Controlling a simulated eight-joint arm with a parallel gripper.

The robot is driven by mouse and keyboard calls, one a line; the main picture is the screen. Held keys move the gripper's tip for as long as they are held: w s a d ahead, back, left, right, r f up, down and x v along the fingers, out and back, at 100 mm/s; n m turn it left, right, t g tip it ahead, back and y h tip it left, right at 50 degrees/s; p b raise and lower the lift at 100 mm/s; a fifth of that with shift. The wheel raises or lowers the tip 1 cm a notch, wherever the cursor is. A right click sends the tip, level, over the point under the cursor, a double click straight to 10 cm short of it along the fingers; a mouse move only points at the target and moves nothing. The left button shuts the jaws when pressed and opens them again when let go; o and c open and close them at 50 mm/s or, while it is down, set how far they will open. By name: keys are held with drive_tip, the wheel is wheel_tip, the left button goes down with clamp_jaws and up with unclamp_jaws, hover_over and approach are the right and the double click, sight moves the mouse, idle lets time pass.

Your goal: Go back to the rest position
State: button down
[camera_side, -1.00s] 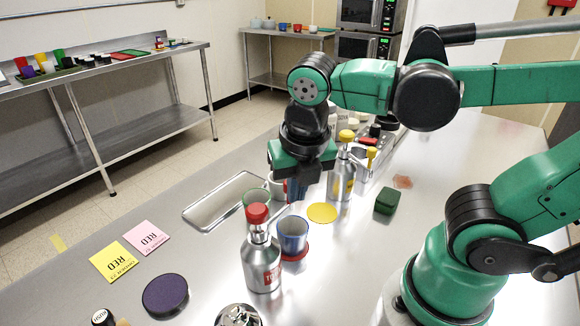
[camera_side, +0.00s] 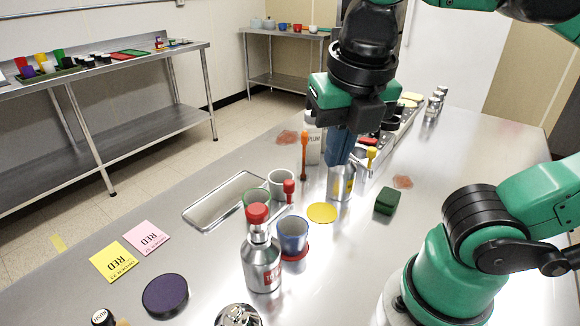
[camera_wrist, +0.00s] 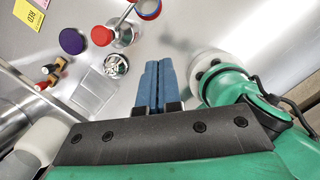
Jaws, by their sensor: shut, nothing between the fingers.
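My gripper (camera_side: 341,150) is shut and empty, its blue fingers pointing down. In the side view it hangs in front of the yellow-topped metal bottle (camera_side: 341,184) and hides part of it; I cannot tell the gap between them. In the wrist view the shut fingers (camera_wrist: 153,85) lie side by side, over bare counter (camera_wrist: 185,30).
A red-capped metal bottle (camera_side: 263,262) stands near a blue cup (camera_side: 293,234) on a red disc. The right of the counter is mostly clear.

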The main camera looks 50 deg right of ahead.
drive_tip(key=w+d+f, duration=0.3)
drive_tip(key=w+f, duration=0.3)
drive_tip(key=f, duration=0.3)
drive_tip(key=s+a+m, duration=0.4)
drive_tip(key=a+m, duration=0.1)
drive_tip(key=shift+s+a+g+h, duration=0.2)
drive_tip(key=shift+a+g+h, duration=0.05)
drive_tip(key=shift+g+h, duration=0.15)
idle(0.5)
